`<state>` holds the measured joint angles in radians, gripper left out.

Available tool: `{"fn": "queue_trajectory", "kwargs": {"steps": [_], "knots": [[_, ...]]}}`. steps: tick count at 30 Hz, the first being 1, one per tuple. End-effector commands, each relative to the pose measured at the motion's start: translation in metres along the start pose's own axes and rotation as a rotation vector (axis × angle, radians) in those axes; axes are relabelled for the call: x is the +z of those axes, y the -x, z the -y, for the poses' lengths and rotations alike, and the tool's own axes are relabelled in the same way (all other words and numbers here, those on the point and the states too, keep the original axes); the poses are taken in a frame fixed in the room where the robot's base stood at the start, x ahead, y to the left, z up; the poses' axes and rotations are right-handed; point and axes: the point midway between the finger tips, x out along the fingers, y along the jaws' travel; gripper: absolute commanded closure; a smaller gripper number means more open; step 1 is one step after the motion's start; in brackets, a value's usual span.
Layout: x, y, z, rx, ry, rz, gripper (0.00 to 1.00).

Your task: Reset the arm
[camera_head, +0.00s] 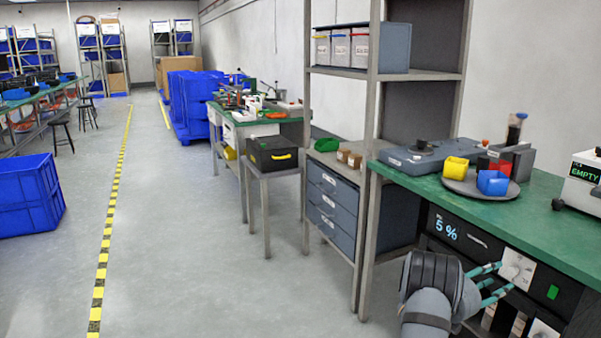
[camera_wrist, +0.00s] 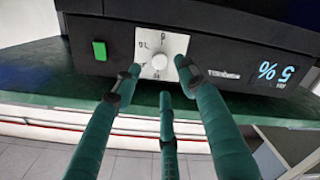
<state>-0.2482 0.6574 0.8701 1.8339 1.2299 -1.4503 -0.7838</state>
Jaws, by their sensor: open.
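My gripper (camera_head: 499,279) has three teal fingers and is at the lower right in the head view, in front of a black panel unit under the green bench. The fingers are spread and hold nothing. In the wrist view the fingertips (camera_wrist: 160,78) are spread around the white dial knob (camera_wrist: 160,61); I cannot tell whether they touch it. The dial's white plate (camera_head: 518,262) also shows in the head view, beyond the fingertips. The unit's display (camera_head: 446,228) reads "5 %", and a green button (camera_head: 553,292) is on its other side.
The green bench top (camera_head: 550,240) overhangs the unit and carries a round tray (camera_head: 470,188) with coloured bins. A grey metal rack (camera_head: 369,150) with drawers stands left of the bench. The open floor (camera_head: 200,260) is clear further left, up to a blue crate (camera_head: 25,195).

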Motion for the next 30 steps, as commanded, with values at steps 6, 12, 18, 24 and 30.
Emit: {"fn": "queue_trajectory", "kwargs": {"steps": [6,12,18,24,30], "knots": [[0.001,-0.049,0.000,0.002,-0.001,0.002,0.58],[0.002,-0.057,0.004,-0.003,-0.211,-0.010,0.58],[0.003,-0.057,0.002,-0.004,-0.485,-0.020,0.58],[0.002,-0.057,0.001,-0.008,-0.744,-0.030,0.58],[0.003,-0.057,0.000,-0.008,-0.992,-0.039,0.58]]}}
